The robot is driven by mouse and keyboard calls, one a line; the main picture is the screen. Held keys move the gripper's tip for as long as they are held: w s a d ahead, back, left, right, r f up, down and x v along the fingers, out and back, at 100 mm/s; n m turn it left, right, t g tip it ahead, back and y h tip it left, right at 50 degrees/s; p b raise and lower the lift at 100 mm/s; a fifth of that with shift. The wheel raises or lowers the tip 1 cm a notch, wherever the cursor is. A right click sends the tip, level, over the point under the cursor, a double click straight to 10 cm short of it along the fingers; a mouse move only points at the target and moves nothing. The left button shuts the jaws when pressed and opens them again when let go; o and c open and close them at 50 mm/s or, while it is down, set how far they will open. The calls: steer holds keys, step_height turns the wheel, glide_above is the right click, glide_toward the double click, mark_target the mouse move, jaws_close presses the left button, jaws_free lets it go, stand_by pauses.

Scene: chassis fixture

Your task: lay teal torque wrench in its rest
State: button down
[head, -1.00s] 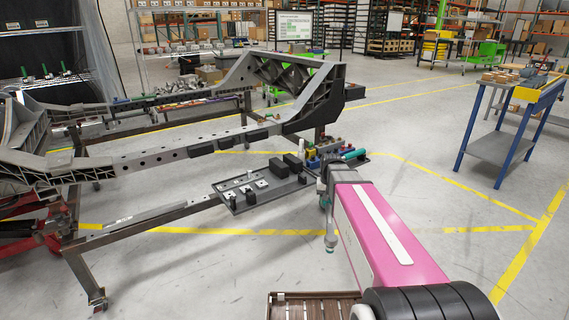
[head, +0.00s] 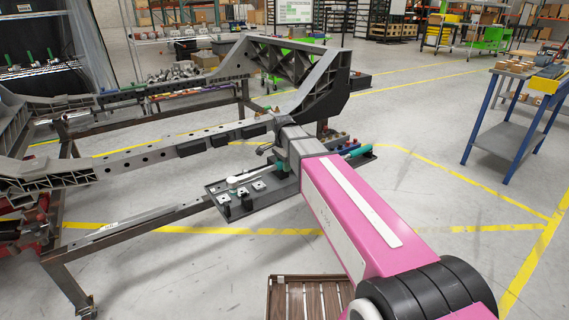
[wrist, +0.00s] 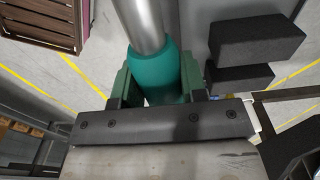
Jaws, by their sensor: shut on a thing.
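The teal torque wrench (wrist: 150,65) has a teal grip and a silver shaft. My gripper (wrist: 155,84) is shut on the teal grip, with a green finger on each side. In the head view the wrench (head: 280,168) is partly hidden by my wrist, and its pale shaft reaches left above the grey fixture tray (head: 212,187). Two black blocks (wrist: 257,38) show right of the wrench in the wrist view, apart from my fingers. They may be the rest; I cannot tell. Whether the wrench touches anything below is unclear.
The grey chassis frame (head: 130,157) stands behind and left of the tray. Another teal-handled tool (head: 358,152) lies right of my wrist. A brown slatted crate (head: 285,300) is in front, also in the wrist view (wrist: 45,22). A blue-legged bench (head: 505,150) stands right, with clear floor between.

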steer(key=shift+f, duration=4.3)
steer(key=c, duration=0.6)
jaws_free()
steer(key=shift+r, duration=4.5)
steer(key=shift+f, duration=0.1)
